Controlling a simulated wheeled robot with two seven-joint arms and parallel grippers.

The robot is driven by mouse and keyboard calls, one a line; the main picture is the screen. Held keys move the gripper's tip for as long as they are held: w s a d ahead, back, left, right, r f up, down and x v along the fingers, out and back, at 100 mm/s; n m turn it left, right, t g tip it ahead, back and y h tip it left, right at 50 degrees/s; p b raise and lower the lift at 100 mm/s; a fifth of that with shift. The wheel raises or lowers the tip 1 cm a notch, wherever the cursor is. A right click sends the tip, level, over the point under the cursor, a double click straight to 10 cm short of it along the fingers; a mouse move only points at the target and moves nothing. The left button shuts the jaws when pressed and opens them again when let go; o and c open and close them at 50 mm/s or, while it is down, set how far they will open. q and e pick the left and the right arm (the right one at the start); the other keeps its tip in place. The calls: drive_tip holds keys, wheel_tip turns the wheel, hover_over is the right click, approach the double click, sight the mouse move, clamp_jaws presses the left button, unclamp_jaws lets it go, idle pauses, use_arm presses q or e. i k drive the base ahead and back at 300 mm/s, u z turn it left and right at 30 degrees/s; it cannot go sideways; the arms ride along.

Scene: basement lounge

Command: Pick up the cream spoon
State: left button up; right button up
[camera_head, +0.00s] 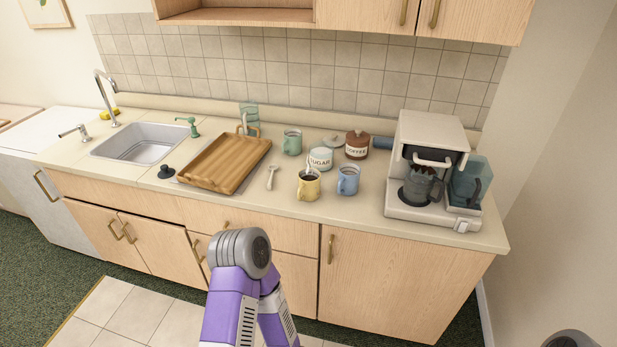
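A cream spoon (271,177) lies on the countertop, just right of the wooden tray and left of the yellow mug. Nothing covers it. A purple and grey part of one of my arms rises at the bottom middle, in front of the cabinets and well short of the spoon. No fingers of either gripper show. A grey part of me shows at the bottom right corner.
A wooden tray (215,164), yellow mug (308,188), blue mug (348,181), green mug (292,142), sugar jar (320,158), coffee jar (357,146) and coffee machine (433,165) stand on the counter (240,202). A sink (147,142) is at left. The front counter strip is clear.

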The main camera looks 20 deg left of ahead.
sight(273, 168)
drive_tip(key=z, duration=0.05)
drive_tip(key=k, duration=0.65)
drive_tip(key=u, duration=1)
drive_tip(key=i, duration=0.4)
drive_tip(key=z, duration=0.05)
